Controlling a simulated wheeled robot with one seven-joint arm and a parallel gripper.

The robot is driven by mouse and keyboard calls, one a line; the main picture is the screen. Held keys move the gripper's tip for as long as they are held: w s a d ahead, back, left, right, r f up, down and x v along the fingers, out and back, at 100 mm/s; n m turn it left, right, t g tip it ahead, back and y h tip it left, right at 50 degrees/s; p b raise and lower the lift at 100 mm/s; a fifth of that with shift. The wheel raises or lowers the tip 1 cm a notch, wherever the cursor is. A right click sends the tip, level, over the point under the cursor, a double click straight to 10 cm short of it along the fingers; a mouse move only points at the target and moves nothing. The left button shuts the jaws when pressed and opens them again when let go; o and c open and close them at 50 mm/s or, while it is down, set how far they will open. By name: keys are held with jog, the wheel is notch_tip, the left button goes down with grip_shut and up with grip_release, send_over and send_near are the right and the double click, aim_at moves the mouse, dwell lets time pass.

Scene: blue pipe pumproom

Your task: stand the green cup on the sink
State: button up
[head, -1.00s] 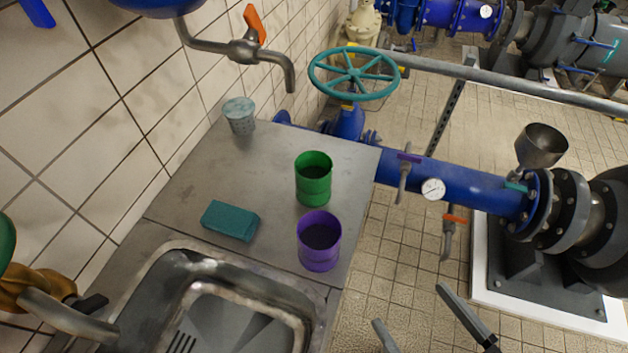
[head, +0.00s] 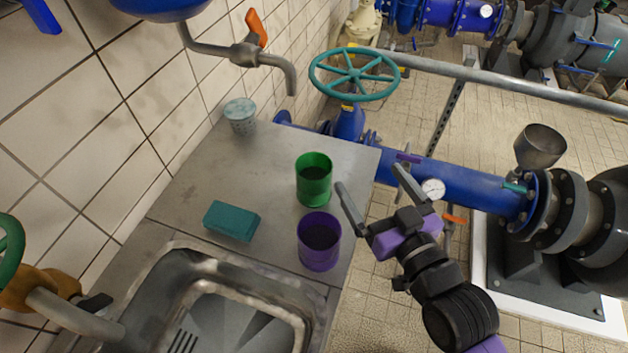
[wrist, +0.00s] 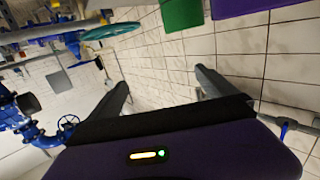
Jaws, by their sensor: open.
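The green cup (head: 314,181) stands upright on the metal counter, near its right edge. It also shows at the top of the wrist view (wrist: 182,14), cut off by the frame. The sink (head: 215,310) is set in the counter at the lower left of the head view, its basin visible and empty of cups. My gripper (head: 369,177) is open and empty, to the right of the green cup and apart from it. Its fingers point up in the head view.
A purple cup (head: 319,241) stands just below the green cup in the head view. A teal sponge-like block (head: 231,221) and a pale perforated cup (head: 240,116) are on the counter. A tap (head: 262,58) and teal handwheel (head: 354,74) are beyond. Bare counter lies left of the green cup.

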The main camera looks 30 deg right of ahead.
jog(key=r+g+y, duration=0.1)
jog(key=r+g, duration=0.1)
send_over(328, 176)
jog(key=d, duration=0.5)
jog(key=w+n+g+y, duration=0.1)
jog(key=w+n, duration=0.1)
jog(key=s+a+f+n+g+y, duration=0.1)
jog(key=f+g, duration=0.1)
jog(key=s+a+f+n+g+y, duration=0.1)
jog(key=a+f+g, duration=0.1)
jog(key=f, duration=0.1)
jog(key=s+a+f+n+g+y, duration=0.1)
jog(key=f+g, duration=0.1)
jog(key=shift+a+f+p, duration=0.15)
jog(key=shift+a+p, duration=0.15)
jog(key=shift+n, duration=0.3)
jog(key=x, duration=0.7)
jog(key=shift+f+p, duration=0.2)
jog(key=shift+p, duration=0.15)
jog(key=shift+c, duration=0.5)
jog(key=c, duration=1.4)
